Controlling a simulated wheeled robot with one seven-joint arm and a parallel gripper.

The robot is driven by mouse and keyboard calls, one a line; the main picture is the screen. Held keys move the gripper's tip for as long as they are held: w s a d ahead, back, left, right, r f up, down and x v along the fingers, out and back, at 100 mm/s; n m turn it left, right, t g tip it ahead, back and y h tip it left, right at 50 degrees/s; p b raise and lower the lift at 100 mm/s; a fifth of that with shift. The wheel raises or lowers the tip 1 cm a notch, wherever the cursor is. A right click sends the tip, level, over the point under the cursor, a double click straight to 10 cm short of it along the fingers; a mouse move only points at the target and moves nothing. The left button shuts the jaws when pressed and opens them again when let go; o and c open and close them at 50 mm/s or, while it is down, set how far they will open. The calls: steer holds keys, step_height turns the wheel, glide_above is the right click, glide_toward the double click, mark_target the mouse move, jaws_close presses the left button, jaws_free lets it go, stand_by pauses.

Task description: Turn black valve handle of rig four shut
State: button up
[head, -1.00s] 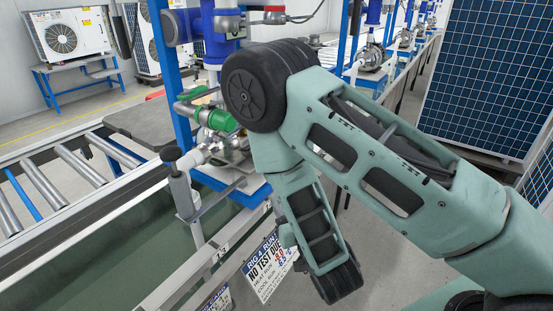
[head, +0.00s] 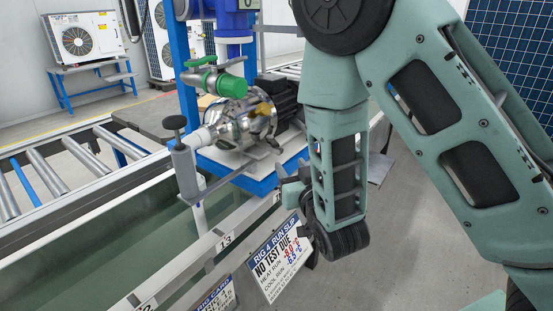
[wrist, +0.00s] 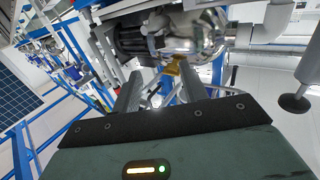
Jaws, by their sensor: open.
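Rig four's silver pump (head: 236,125) sits on a blue-edged stand above the tank rail. A round black knob (head: 174,123) tops a grey post at its left, and it shows at the right of the wrist view (wrist: 293,103). It is the clearest black handle-like part; I cannot tell if it is the valve handle. A green-handled valve (head: 226,84) is above the pump, and a yellow handle (head: 264,109) is at its front. My gripper (head: 285,180) is open and empty, right of and apart from the knob. In the wrist view its fingers (wrist: 158,92) point toward the pump.
A "RIG 4 RUN SLIP" reading "NO TEST DUE" (head: 281,256) hangs from the front rail below my gripper. A second card (head: 217,297) hangs to its left. The water tank (head: 100,250) lies left, with a roller conveyor (head: 60,170) behind. Floor at right is clear.

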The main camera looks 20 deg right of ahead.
mark_target(276, 146)
steer(key=w+p, duration=0.1)
steer(key=w, duration=1)
steer(key=shift+w+a, duration=0.15)
steer(key=shift+w, duration=0.15)
jaws_close()
